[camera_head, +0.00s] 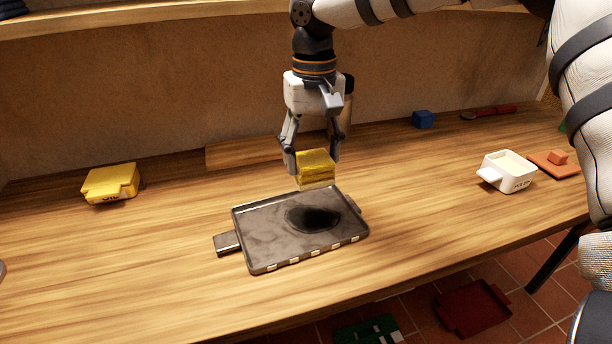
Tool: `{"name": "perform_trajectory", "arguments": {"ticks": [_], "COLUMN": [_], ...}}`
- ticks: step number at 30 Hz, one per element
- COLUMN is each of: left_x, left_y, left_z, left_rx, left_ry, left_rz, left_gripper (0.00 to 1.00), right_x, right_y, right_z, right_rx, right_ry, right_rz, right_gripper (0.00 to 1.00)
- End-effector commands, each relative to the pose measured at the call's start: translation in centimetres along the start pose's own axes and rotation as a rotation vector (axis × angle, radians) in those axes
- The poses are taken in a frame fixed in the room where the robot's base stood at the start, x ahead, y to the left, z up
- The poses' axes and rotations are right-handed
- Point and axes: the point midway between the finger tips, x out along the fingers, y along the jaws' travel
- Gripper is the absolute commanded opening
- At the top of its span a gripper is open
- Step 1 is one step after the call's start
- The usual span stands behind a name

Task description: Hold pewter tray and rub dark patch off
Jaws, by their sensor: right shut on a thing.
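The pewter tray (270,236) lies flat on the wooden table, dark grey with a raised rim and a handle at each short end. A dark patch (313,218) covers the right middle part of its floor. My right gripper (314,166) points down over the tray's back edge, shut on a yellow sponge-like block (316,165) with a paler underside. The block is close to the back rim; I cannot tell whether it touches the tray. My left gripper is not in view, and nothing holds the tray's left handle (228,243).
A yellow block-like container (111,183) stands at the left. A white tub (507,171) stands at the right beside an orange board (555,163). A blue cube (423,119) and a red-handled tool (488,112) lie at the back. The table (130,270) left of the tray is clear.

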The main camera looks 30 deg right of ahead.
Motion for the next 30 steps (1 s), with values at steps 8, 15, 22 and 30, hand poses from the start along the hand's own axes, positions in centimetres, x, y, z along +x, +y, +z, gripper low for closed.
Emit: {"name": "perform_trajectory", "arguments": {"ticks": [8, 15, 22, 30], "left_x": [-0.1, 0.2, 0.9, 1.2], "left_y": [0.0, 0.0, 0.0, 0.0], "left_z": [-0.1, 0.2, 0.7, 0.9], "left_rx": [0.0, 0.0, 0.0, 0.0], "left_ry": [0.004, -0.008, -0.029, -0.04], "left_rz": [0.001, 0.0, -0.001, -0.001], "left_gripper": [0.6, 0.6, 0.6, 0.6], "right_x": [-0.2, 2.6, 6.1, 7.9], "right_y": [0.0, 0.0, 0.0, 0.0], "right_z": [0.0, 0.1, 0.1, 0.1], "right_rx": [-0.001, -0.001, 0.0, 0.0], "right_ry": [0.002, -0.004, -0.005, 0.0], "right_rz": [-0.002, -0.001, 0.0, -0.001], "right_gripper": [0.27, 0.27, 0.27, 0.27]}}
